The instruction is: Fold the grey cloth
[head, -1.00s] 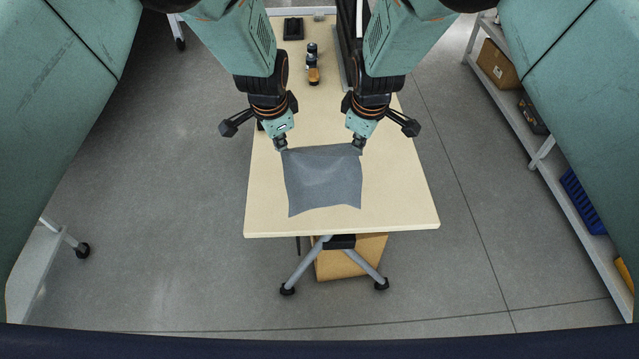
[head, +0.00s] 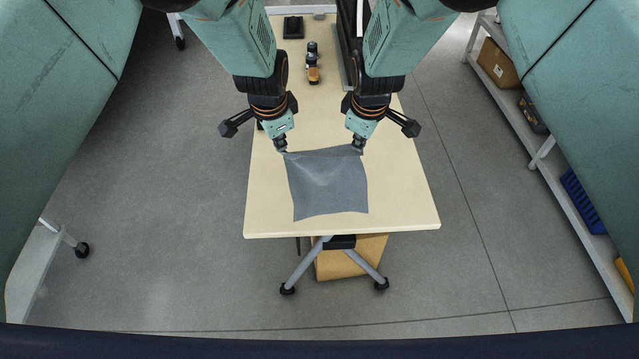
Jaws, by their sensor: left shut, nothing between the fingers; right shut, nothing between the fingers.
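The grey cloth (head: 328,188) lies spread out as a rough square on the near part of the pale table (head: 405,205), with a soft bulge in its middle and slightly uneven edges. My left gripper (head: 281,149) is shut at the cloth's far left corner. My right gripper (head: 358,148) is shut at its far right corner. Both fingertips point down at the far edge and cover the corners a little. I cannot tell whether they touch the cloth.
Small dark and orange items (head: 313,68) stand further back on the table, with a black tray (head: 293,28) behind them. A cardboard box (head: 350,260) sits under the table. A shelf (head: 545,160) with boxes runs along the right. The table is bare around the cloth.

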